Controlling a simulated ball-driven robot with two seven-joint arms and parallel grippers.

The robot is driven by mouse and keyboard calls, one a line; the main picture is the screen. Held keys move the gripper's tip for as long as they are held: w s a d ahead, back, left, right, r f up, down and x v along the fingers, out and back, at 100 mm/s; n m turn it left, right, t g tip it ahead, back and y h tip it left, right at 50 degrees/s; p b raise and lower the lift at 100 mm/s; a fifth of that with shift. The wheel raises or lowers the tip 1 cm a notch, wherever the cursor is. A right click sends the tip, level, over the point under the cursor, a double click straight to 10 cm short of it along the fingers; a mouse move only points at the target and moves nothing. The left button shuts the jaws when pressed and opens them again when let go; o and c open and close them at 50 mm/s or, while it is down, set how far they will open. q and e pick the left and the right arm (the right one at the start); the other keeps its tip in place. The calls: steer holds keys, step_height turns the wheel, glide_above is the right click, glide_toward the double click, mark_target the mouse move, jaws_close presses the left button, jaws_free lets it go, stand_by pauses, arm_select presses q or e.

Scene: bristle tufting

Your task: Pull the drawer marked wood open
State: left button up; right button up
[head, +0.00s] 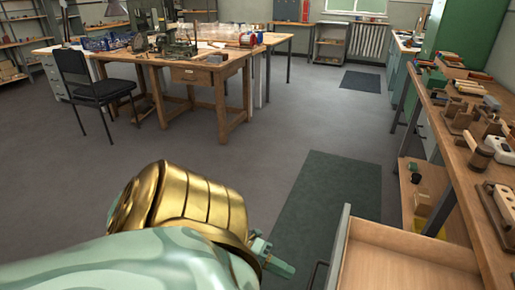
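A drawer (400,262) with pale wood inside and a grey front stands out from under the right-hand workbench, at the bottom right. Its front faces left and carries a dark bar handle (316,274). No wood marking is readable from here. My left gripper (277,261), gold with greenish fingers, is left of the handle with a visible gap between them. The fingers are small and partly hidden by the gold body, so their opening is unclear. Nothing shows between them. My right gripper is not in view.
The workbench (462,160) along the right holds wooden blocks and tools. A dark green mat (325,190) lies on the grey floor beside it. A wooden table (205,75) with clutter and a black chair (88,88) stand farther back left. The floor between is clear.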

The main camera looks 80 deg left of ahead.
arm_select(q)
steer(key=v, duration=0.8)
